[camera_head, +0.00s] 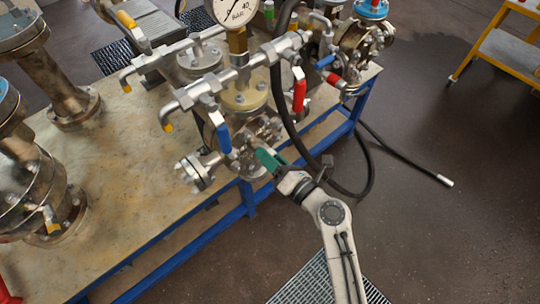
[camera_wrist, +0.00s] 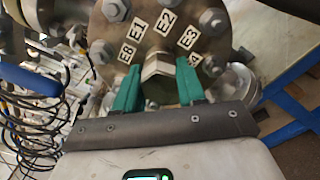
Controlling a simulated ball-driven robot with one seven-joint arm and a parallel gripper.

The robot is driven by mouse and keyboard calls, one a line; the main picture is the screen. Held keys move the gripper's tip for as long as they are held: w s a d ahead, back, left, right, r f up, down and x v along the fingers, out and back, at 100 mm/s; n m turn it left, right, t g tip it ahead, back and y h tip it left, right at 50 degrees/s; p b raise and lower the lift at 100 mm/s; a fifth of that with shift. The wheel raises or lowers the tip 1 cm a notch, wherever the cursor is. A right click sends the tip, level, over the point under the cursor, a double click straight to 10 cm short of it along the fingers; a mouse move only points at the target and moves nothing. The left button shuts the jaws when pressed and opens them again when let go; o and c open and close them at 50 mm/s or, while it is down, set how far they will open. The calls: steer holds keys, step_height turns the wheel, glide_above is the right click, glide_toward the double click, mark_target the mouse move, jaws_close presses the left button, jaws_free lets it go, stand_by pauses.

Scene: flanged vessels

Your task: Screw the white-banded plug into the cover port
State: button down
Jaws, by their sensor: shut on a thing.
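In the wrist view, the plug (camera_wrist: 157,67) shows as a faceted metal piece with a pale band, between the green fingertips. My gripper (camera_wrist: 157,73) is shut on it, one finger on each side. The round metal cover (camera_wrist: 146,28) lies directly behind, with bolts around its rim and labels E1, E2, E3 and E8; another label is partly covered by the right finger. The plug overlaps the cover's middle. The port is hidden, so I cannot tell how deep the plug sits. In the head view, my green-fingered gripper (camera_head: 268,160) reaches the vessel at the bench's front edge.
A blue-handled valve (camera_head: 223,138) and a red handle (camera_head: 299,92) stand close above my gripper. A black hose (camera_head: 281,110) hangs just behind my arm. The blue bench frame (camera_head: 248,198) runs below. Looped wires (camera_wrist: 35,115) lie left in the wrist view. Open floor is at right.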

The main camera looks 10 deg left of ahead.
steer(key=m, duration=0.2)
steer(key=shift+m, duration=0.3)
steer(key=c, duration=0.6)
jaws_free()
steer(key=shift+o, duration=0.2)
steer(key=v, duration=1)
steer(key=shift+s+d+b, duration=0.25)
steer(key=shift+d+b, duration=0.1)
